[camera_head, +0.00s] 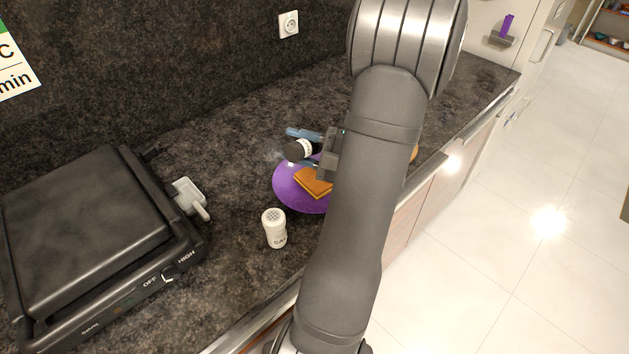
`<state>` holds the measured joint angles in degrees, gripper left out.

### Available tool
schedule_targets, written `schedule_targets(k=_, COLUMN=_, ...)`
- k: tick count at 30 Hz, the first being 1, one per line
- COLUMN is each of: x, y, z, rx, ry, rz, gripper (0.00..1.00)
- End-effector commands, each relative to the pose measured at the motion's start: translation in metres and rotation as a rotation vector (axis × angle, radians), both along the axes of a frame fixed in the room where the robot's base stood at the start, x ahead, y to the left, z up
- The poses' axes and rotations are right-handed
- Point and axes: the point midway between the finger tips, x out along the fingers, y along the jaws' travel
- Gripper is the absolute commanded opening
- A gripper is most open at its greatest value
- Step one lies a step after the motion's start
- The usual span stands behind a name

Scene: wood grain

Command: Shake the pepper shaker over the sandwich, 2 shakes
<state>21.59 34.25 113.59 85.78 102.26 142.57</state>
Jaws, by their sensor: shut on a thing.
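The pepper shaker (297,151), dark with a white end, is held tilted nearly on its side. Its dark end points left, and a faint pale haze shows beside that end. My gripper (318,158) is shut on it, partly hidden behind my arm. The sandwich (313,182), orange-brown, lies on a purple plate (287,193) below and slightly right of the shaker. My arm covers the right part of the plate and possibly an edge of the sandwich.
A white salt shaker (274,229) stands upright in front of the plate. A black grill (88,235) fills the left of the dark counter (228,150). A blue object (303,133) lies behind the pepper shaker. An orange thing (414,153) peeks out right of my arm.

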Motion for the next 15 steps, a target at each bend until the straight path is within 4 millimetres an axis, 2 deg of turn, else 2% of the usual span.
schedule_targets(k=10, x=0.000, y=0.000, z=-0.001, rx=0.001, ry=0.001, rz=0.000, gripper=0.17)
schedule_targets(k=15, x=0.000, y=0.000, z=-0.026, rx=0.002, ry=0.005, rz=0.000, gripper=0.17)
